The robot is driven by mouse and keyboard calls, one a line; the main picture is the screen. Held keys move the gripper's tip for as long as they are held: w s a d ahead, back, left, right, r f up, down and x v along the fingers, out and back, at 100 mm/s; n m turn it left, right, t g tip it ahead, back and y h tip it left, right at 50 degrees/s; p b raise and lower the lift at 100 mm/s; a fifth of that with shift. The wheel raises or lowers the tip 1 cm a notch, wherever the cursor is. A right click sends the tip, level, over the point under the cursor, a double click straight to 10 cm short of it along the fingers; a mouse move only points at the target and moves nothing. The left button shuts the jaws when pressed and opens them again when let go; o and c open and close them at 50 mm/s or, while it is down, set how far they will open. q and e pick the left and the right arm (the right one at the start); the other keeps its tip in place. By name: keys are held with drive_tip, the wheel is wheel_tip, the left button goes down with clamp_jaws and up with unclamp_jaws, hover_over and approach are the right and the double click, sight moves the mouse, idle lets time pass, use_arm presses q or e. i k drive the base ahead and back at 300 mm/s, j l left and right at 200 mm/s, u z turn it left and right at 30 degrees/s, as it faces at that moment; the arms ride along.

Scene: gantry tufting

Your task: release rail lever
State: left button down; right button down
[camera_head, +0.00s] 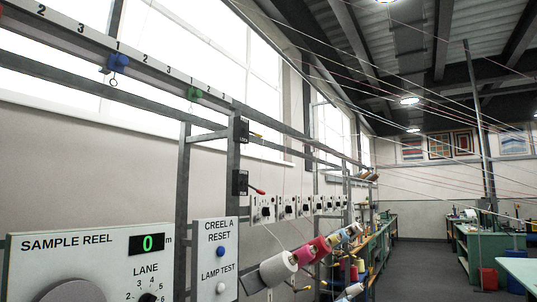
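An overhead rail (150,66) with a numbered white strip runs along the left wall. A blue carriage (117,62) with a hook below it and a green carriage (193,93) hang on the rail. On the upright post are two black lever boxes. The upper box (242,130) has small lettering, perhaps "LOCK", and a short lever with a yellowish tip (256,135). The lower box (240,183) has a lever with a red tip (258,191), slanting down to the right. I cannot tell which is the rail lever. Neither of my grippers is in view.
A sample reel panel (95,265) reading 0 stands at the lower left, beside a creel panel (214,260) with blue and white buttons. Several yarn cones, including a white one (278,268), and a row of switch boxes (287,207) lie beyond. Floor (425,270) shows between benches.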

sight(245, 130)
drive_tip(key=i+l, duration=0.25)
drive_tip(key=i, duration=0.35)
drive_tip(key=i+l+z, duration=0.15)
drive_tip(key=i, duration=0.45)
drive_tip(key=i+l, duration=0.2)
drive_tip(key=i, duration=0.35)
drive_tip(key=l+z, duration=0.05)
